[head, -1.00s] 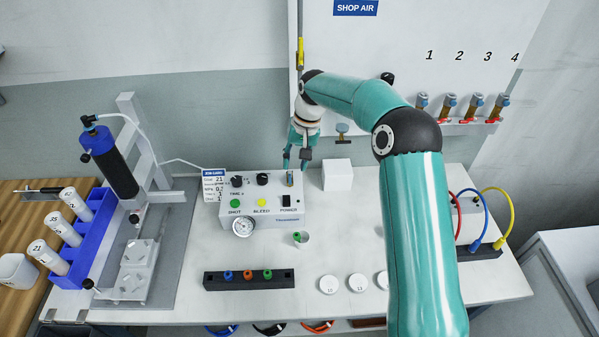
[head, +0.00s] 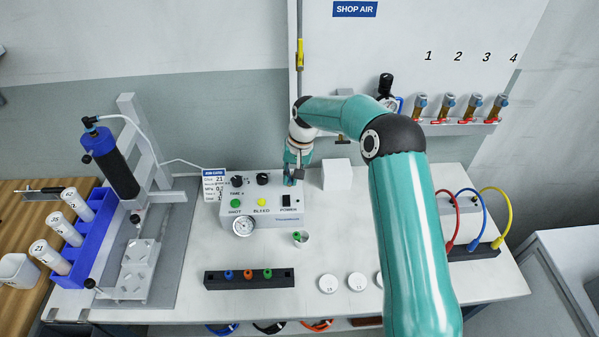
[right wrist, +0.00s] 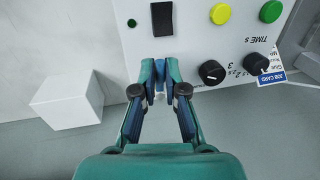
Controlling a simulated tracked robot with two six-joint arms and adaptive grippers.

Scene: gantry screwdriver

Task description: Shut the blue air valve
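My right gripper (head: 293,179) is at the back right corner of the white control box (head: 262,222). In the right wrist view its two fingers (right wrist: 160,82) converge beside the black power switch, with only a narrow gap between the tips. A small blue piece, which looks like the blue air valve (right wrist: 160,75), sits between the tips. The fingers mostly hide it, so its handle direction cannot be read. In the head view only a bit of blue shows at the fingertips. My left gripper is not in view.
A white block (head: 337,175) stands just right of the gripper. Brass valves with red handles (head: 446,108) hang on the back panel.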

